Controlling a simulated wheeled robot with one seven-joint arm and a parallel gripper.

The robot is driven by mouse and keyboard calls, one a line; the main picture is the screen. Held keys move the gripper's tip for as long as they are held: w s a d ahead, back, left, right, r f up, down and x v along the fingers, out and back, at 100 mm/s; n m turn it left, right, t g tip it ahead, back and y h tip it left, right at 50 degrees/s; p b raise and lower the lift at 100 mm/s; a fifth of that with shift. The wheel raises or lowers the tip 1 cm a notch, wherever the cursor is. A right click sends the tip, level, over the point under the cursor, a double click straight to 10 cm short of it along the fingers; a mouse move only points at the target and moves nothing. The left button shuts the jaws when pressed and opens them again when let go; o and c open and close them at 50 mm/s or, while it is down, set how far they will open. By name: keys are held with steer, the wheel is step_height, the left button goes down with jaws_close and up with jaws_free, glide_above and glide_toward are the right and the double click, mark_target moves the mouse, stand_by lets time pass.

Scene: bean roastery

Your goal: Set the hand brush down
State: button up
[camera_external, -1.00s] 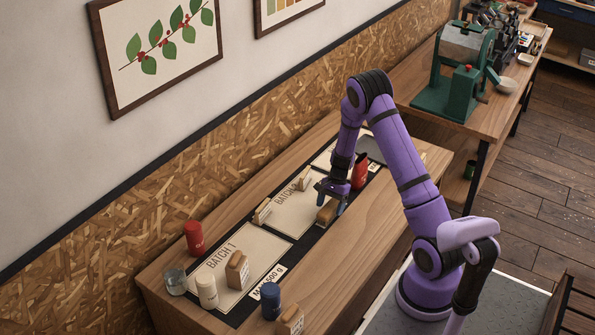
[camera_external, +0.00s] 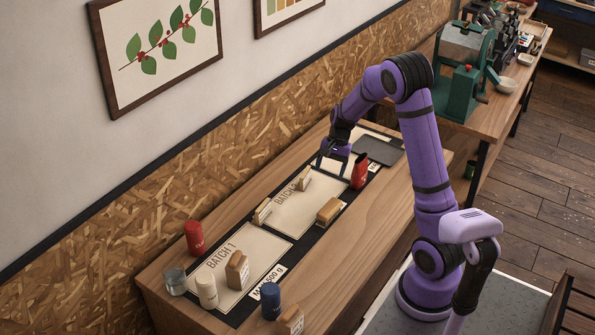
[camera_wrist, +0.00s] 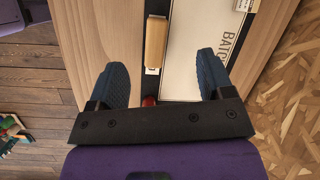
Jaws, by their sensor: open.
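The hand brush (camera_external: 329,211) is a wooden block with a pale end. It lies on the table at the front edge of the middle cream mat (camera_external: 299,214), by the dark strip. In the wrist view the brush (camera_wrist: 156,42) lies on the dark strip beside the lettered mat, ahead of my fingers and apart from them. My gripper (camera_external: 333,168) is open and empty, above the far end of the mat. Its two blue fingers stand wide apart in the wrist view (camera_wrist: 163,78).
A red bag or canister (camera_external: 360,171) stands close to my gripper, with a dark grey tray (camera_external: 378,150) behind it. Wooden blocks (camera_external: 304,180) stand on the mat. Several canisters and a glass jar (camera_external: 174,280) stand at the near end. The table's front strip is mostly clear.

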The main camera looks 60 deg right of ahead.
steer(key=s+a+r+n+t+h, duration=0.3)
steer(key=s+a+r+n, duration=0.7)
steer(key=s+a+r, duration=0.75)
steer(key=s+a+r+n+t, duration=0.1)
steer(key=s+r+n, duration=0.2)
steer(key=s, duration=0.5)
steer(key=shift+n+t+h, duration=0.4)
steer(key=shift+n, duration=0.3)
